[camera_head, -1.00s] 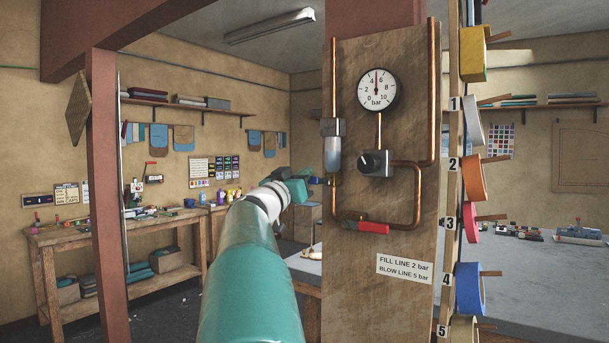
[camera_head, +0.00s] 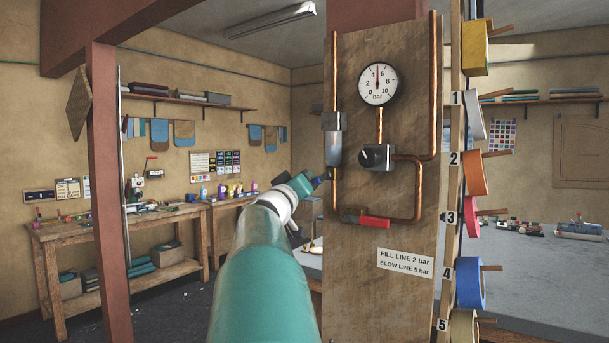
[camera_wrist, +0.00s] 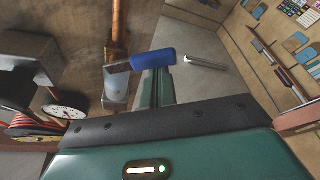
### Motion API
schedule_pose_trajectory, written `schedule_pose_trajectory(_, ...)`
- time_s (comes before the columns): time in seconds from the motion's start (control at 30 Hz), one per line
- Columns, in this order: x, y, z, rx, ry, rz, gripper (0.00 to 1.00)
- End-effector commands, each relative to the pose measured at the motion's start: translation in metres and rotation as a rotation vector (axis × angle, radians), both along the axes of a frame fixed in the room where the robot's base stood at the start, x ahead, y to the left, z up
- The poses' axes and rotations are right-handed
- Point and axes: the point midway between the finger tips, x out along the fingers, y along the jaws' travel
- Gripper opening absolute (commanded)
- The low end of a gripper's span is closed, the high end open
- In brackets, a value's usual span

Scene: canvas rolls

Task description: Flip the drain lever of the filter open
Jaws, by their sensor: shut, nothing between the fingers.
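The filter (camera_head: 333,148) is a grey metal block with a pale clear bowl below, on the left copper pipe of the wooden board. In the wrist view its bowl (camera_wrist: 116,88) appears upside down. The blue drain lever (camera_wrist: 152,60) sticks out sideways from the bowl's drain end, across the front of my fingers. It is a small blue spot in the head view (camera_head: 318,181). My gripper (camera_wrist: 157,80) is shut and empty, with its teal fingers right at the lever; I cannot tell whether they touch. In the head view my gripper (camera_head: 312,183) is just left of the board.
The board (camera_head: 350,280) also carries a gauge (camera_head: 378,84), a black-knobbed regulator (camera_head: 377,157) and a red-handled valve (camera_head: 374,221) below the filter. Tape rolls (camera_head: 476,172) hang at the right. Open room lies left of the board, beside a reddish post (camera_head: 102,200).

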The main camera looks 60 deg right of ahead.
Motion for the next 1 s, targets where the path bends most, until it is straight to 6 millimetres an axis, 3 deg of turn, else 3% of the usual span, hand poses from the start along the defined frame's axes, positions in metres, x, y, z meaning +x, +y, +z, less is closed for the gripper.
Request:
schedule_pose_trajectory(0.43,-0.009,0.001,-0.019,0.067,0.417,0.000,0.00)
schedule_pose_trajectory(0.7,-0.018,0.002,-0.029,0.066,0.411,-0.002,0.00)
schedule_pose_trajectory(0.87,-0.023,0.003,-0.032,0.086,0.538,0.000,0.00)
schedule_pose_trajectory(1.0,-0.027,0.004,-0.036,0.087,0.544,0.000,0.00)
